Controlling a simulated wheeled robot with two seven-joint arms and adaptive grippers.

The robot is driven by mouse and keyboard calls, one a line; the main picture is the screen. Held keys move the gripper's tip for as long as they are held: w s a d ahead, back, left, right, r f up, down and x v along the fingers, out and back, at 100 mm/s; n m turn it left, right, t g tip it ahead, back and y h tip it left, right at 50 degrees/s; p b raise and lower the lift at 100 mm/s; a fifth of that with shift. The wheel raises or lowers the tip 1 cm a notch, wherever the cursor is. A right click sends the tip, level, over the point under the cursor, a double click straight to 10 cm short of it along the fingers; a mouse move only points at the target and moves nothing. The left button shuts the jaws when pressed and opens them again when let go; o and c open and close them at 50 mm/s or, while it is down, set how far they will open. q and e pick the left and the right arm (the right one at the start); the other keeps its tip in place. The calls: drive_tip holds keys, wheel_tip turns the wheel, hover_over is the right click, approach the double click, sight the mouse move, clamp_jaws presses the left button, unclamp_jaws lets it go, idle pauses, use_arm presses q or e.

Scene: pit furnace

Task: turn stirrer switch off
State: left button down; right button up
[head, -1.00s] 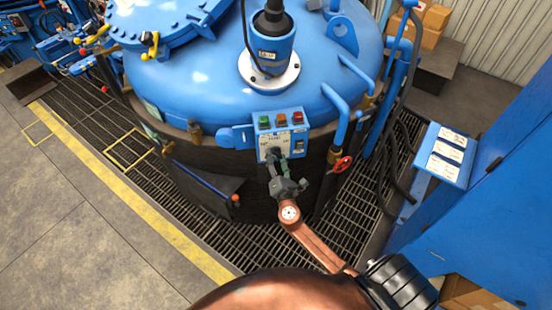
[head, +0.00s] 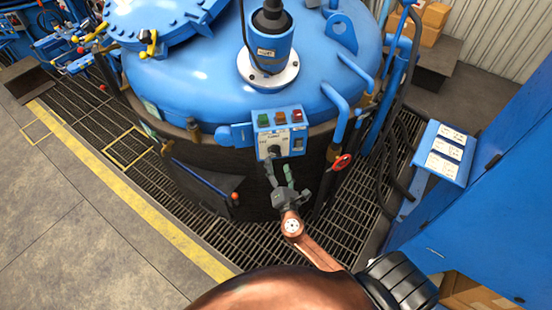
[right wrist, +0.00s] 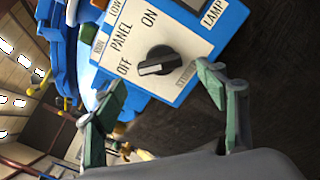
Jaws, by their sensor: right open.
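The stirrer switch is a black rotary knob (head: 274,150) on the white face of a blue control box (head: 281,117) on the side of the furnace vessel. In the right wrist view the knob (right wrist: 160,60) sits between the printed words OFF and ON, and the end of its bar nearest OFF points toward that word. My right gripper (head: 279,174) is open and empty, just below and in front of the knob, apart from it. Its two green-padded fingers (right wrist: 165,105) are spread in the right wrist view. My left gripper is not in view.
Green, orange and red buttons (head: 281,118) top the box. A red handwheel valve (head: 342,163) stands right of my right gripper. Blue pipes and dark hoses run along the vessel's right side. A blue cabinet (head: 490,210) is at the right. Open floor lies left.

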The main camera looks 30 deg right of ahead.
drive_tip(key=v, duration=0.6)
drive_tip(key=shift+s+a, duration=0.15)
drive_tip(key=shift+s, duration=0.2)
drive_tip(key=s+d+f+m+g+y, duration=0.1)
drive_tip(key=s+f+m+g, duration=0.3)
drive_tip(key=f, duration=0.9)
drive_tip(key=s+d+f+m+g+y, duration=0.15)
drive_tip(key=s+f, duration=0.35)
drive_tip(key=f, duration=0.8)
drive_tip(key=s+d+f+m+g+y, duration=0.1)
drive_tip(key=s+d+f+m+g, duration=0.25)
drive_tip(key=f, duration=0.95)
drive_tip(key=s+a+f+m+g+y, duration=0.1)
drive_tip(key=s+f+m+g, duration=0.1)
drive_tip(key=s+f+m, duration=0.2)
drive_tip(key=s+a+f+m+g+y, duration=0.1)
drive_tip(key=s+f+m, duration=0.3)
drive_tip(key=s+f, duration=0.5)
drive_tip(key=s+a+f+m+g+y, duration=0.1)
drive_tip(key=s+a+f+m+g, duration=0.2)
drive_tip(key=s, duration=1.9)
wheel_tip(320, 180, down, 5)
drive_tip(key=shift+s+r+m+g, duration=0.15)
drive_tip(key=shift+s+m+g, duration=0.25)
drive_tip(key=shift+m+g, duration=0.15)
